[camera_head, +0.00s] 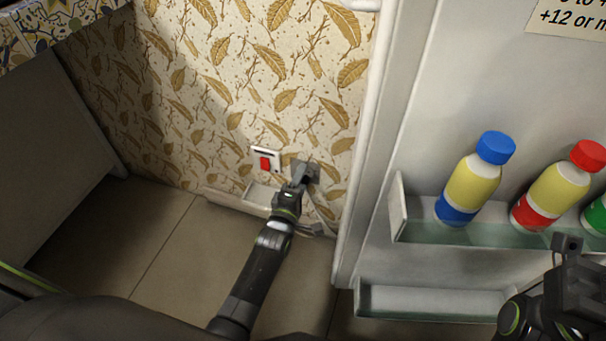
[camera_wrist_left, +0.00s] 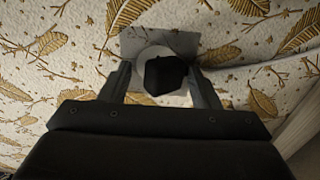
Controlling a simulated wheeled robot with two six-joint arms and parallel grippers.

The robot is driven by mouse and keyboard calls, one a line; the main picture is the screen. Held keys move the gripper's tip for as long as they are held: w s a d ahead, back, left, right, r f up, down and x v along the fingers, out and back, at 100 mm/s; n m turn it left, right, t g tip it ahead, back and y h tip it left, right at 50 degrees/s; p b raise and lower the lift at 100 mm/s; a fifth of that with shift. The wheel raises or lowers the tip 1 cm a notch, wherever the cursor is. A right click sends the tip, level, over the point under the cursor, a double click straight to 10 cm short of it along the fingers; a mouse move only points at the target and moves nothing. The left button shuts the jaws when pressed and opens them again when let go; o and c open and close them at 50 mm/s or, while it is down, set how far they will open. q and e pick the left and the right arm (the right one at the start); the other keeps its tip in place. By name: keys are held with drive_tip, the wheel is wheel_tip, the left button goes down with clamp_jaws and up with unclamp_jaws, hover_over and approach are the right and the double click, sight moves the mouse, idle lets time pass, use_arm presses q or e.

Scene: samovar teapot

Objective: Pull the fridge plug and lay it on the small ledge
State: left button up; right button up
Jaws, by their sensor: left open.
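In the left wrist view the black plug (camera_wrist_left: 165,75) sits in a round pale socket (camera_wrist_left: 146,58) on a grey wall plate (camera_wrist_left: 182,43). My left gripper (camera_wrist_left: 163,88) is open, with one finger on each side of the plug; I cannot tell whether either finger touches it. In the head view my left gripper (camera_head: 300,177) is at the wall and hides the plug. The small pale ledge (camera_head: 262,195) is low on the wall, just left of this gripper. My right gripper (camera_head: 572,262) is partly in view at the lower right, by the fridge door shelves; its fingers are unclear.
A red switch (camera_head: 265,162) is on the wall above the ledge. The fridge door (camera_head: 450,90) stands to the right, with bottles (camera_head: 470,180) on a shelf. A cable (camera_head: 322,210) hangs by the wall. Tiled floor (camera_head: 190,250) lies clear left of my left arm.

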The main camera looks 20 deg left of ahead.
use_arm(q)
drive_tip(key=shift+w+f, duration=0.1)
drive_tip(key=shift+f, duration=0.1)
idle(0.7)
drive_tip(key=c, duration=1.1)
drive_tip(key=shift+c, duration=0.2)
drive_tip(key=shift+s+p, duration=0.75)
drive_tip(key=shift+p, duration=0.4)
drive_tip(key=shift+s+a+p, duration=0.1)
drive_tip(key=shift+s+p, duration=1.85)
drive_tip(key=shift+s, duration=0.3)
